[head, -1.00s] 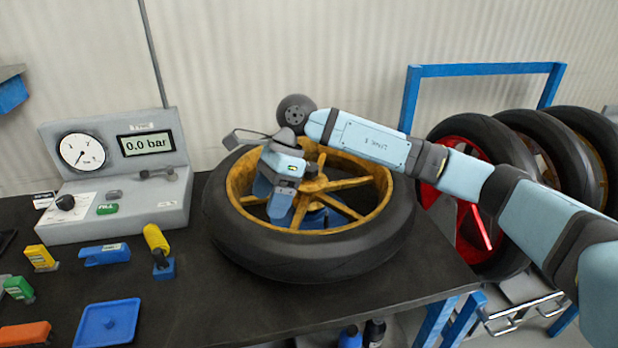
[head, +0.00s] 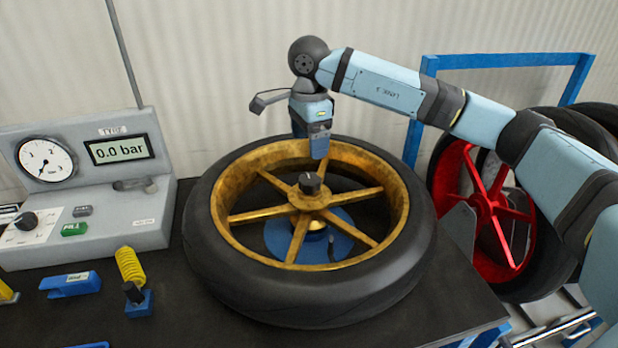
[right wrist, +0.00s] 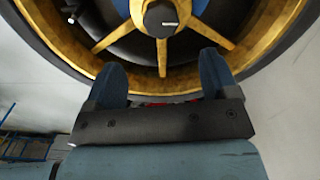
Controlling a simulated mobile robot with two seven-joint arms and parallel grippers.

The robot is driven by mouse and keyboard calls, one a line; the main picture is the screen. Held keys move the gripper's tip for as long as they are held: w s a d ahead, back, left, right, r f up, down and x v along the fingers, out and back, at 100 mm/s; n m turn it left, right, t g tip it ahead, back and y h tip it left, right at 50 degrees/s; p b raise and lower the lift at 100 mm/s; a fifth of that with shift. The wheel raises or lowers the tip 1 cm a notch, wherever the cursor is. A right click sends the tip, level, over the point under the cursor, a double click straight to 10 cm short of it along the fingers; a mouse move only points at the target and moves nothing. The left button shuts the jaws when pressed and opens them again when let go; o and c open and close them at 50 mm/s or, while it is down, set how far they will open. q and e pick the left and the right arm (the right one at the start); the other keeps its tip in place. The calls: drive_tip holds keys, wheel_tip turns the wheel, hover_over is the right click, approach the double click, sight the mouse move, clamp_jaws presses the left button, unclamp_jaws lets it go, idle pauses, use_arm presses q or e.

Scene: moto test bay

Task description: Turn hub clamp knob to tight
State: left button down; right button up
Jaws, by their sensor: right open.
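The hub clamp knob (head: 310,182) is a small dark cylinder with a light mark on top, at the centre of the gold-spoked wheel (head: 225,222). The wheel lies flat on the bench with its black tyre around it. In the right wrist view the knob (right wrist: 161,18) shows at the top with its white mark roughly level. My right gripper (head: 311,146) is above the far part of the rim, behind and above the knob, apart from it. Its two blue fingers show in the right wrist view (right wrist: 160,75), spread with nothing between them. My left gripper is out of view.
A grey tyre tester (head: 85,190) with a gauge and a 0.0 bar display stands at the left. A yellow coiled piece (head: 130,266) and a blue tool (head: 70,284) lie before it. A red wheel (head: 485,205) stands in a blue rack at the right.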

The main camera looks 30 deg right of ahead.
sight(309, 179)
wheel_tip(309, 179, down, 11)
drive_tip(key=shift+f, duration=0.1)
idle(0.3)
drive_tip(key=c, duration=0.9)
drive_tip(key=shift+c, duration=0.2)
